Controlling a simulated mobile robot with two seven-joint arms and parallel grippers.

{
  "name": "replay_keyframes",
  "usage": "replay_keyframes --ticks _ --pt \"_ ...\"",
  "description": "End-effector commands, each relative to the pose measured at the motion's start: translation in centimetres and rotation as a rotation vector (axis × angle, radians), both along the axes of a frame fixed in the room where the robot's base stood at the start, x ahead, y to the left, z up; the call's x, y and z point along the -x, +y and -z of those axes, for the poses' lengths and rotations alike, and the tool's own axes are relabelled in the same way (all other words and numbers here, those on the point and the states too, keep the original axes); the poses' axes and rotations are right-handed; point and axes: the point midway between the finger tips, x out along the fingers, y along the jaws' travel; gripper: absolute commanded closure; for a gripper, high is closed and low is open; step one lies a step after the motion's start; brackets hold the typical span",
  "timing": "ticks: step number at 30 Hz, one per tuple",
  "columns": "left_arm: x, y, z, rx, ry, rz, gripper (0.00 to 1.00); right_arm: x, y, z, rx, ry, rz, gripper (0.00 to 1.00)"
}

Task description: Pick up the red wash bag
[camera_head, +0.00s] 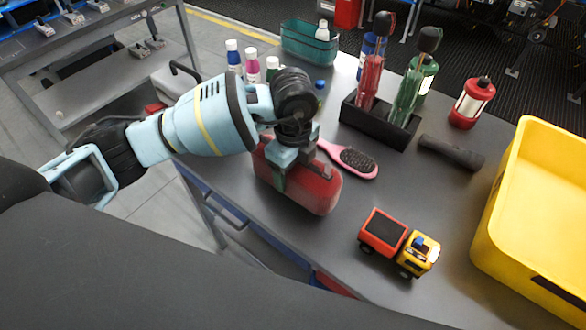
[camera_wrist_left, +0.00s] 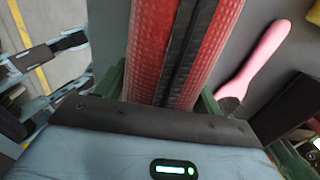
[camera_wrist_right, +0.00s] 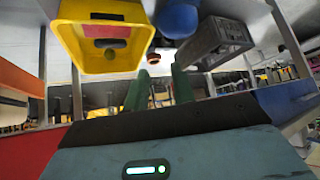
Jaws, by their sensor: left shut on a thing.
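The red wash bag (camera_head: 318,192) is at the near left edge of the grey table in the head view. My left gripper (camera_head: 288,172) is over it from above, shut on it. In the left wrist view the bag (camera_wrist_left: 150,45) is ribbed red with a dark zip strip along its middle, held between the green fingers. I cannot tell whether its underside touches the table. My right gripper (camera_wrist_right: 160,88) shows only in its own wrist view, with its green fingers apart and nothing between them.
A pink hairbrush (camera_head: 352,160) lies close right of the bag. A toy truck (camera_head: 398,243) stands nearer, and a yellow crate (camera_head: 528,160) is at the right.

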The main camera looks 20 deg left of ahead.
Motion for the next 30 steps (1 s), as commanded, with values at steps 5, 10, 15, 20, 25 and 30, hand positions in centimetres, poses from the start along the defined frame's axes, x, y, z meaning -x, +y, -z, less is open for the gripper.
replay_keyframes --ticks 5,10,15,20,25,30 --pt "-0.1 -0.1 -1.8 0.003 -0.004 0.001 0.71 -0.1 0.0 -0.2 -0.001 -0.004 0.000 0.75" --pt "1.0 0.4 -3.5 0.002 -0.002 0.002 0.71 -0.4 0.0 -0.5 0.000 -0.010 0.000 0.75" --pt "4.5 1.7 -3.8 0.001 -0.003 0.003 0.71 -0.8 0.0 -1.0 0.000 -0.022 0.001 0.75" --pt "8.0 3.0 -4.2 0.000 -0.003 0.002 0.71 -1.1 0.0 -1.3 -0.001 -0.030 0.001 0.75" --pt "11.3 4.1 -4.4 0.001 -0.001 0.002 0.71 -1.2 0.0 -1.4 0.000 -0.034 0.001 0.75" --pt "13.5 4.9 -4.6 0.001 -0.001 0.000 0.71 -1.2 -0.1 -1.5 0.001 -0.035 0.000 0.75"
